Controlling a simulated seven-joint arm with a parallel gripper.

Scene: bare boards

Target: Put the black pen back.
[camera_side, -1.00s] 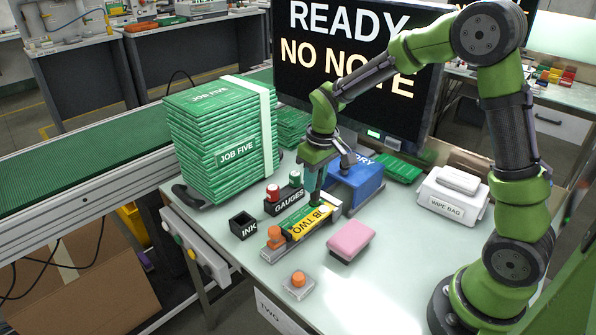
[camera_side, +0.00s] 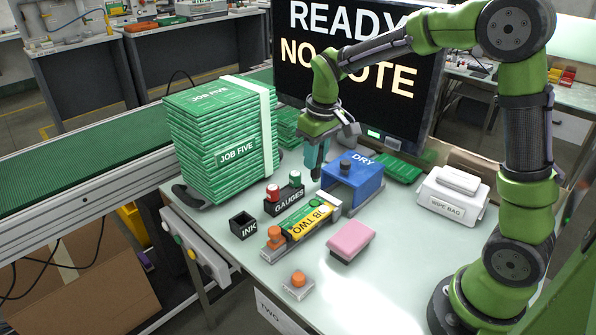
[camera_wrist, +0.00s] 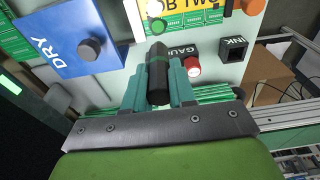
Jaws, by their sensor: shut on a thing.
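My gripper (camera_side: 316,158) is shut on the black pen (camera_wrist: 157,75), a dark cylinder with a green band, held between the teal fingers. In the side view the pen's lower end (camera_side: 316,174) points down, in the air behind the gauges block and left of the blue DRY box. The black GAUGES block (camera_side: 289,199) holds a red-capped gauge (camera_side: 273,191) and a green-capped gauge (camera_side: 295,178). The black INK holder (camera_side: 243,225) stands left of it, with a dark opening. The yellow and green JOB TWO piece (camera_side: 312,217) lies in a grey fixture.
The blue DRY box (camera_side: 353,183) stands close to the right of my gripper. A tall stack of green JOB FIVE packs (camera_side: 215,140) rises at the left. A pink block (camera_side: 351,241) and an orange button (camera_side: 298,280) are in front. The white WIPE BAG box (camera_side: 452,195) is at the right.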

